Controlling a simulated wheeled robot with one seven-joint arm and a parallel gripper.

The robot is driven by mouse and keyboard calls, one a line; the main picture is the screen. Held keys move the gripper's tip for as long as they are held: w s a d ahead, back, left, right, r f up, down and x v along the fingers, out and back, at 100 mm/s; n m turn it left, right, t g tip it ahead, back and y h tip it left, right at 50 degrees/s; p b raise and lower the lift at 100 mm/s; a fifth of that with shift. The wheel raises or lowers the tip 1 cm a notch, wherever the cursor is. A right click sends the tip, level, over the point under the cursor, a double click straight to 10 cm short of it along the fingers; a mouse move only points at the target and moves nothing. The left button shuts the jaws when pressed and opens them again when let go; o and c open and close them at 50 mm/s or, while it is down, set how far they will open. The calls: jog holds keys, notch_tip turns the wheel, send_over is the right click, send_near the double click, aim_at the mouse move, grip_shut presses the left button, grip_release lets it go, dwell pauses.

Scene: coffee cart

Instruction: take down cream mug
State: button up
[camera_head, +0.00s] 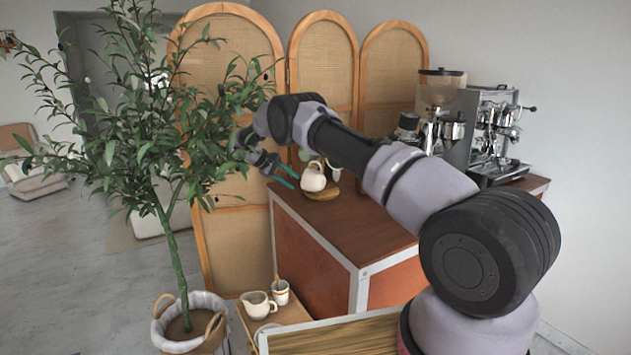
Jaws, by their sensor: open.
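A cream mug (313,178) stands on a round wooden board (322,195) near the far left corner of the brown cart top. My arm reaches across the cart from the right. My gripper (291,178), with teal fingertips, is open and just left of the mug, its fingers pointing toward it. In the picture the fingertips come close to the mug's left side; I cannot tell whether they touch it. Nothing shows between the fingers. Part of the area behind the mug is hidden by my arm.
A silver espresso machine (490,135) and a grinder (440,110) stand at the cart's back right. Rattan screens (325,65) rise behind. A leafy potted tree (165,150) stands close left of my gripper. A low wooden stand holds a cream pitcher (258,305) and a cup (281,294).

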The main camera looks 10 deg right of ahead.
jog(key=x, duration=0.4)
jog(key=shift+d+f, duration=0.1)
jog(key=shift+f, duration=0.05)
grip_shut()
dwell(1.2)
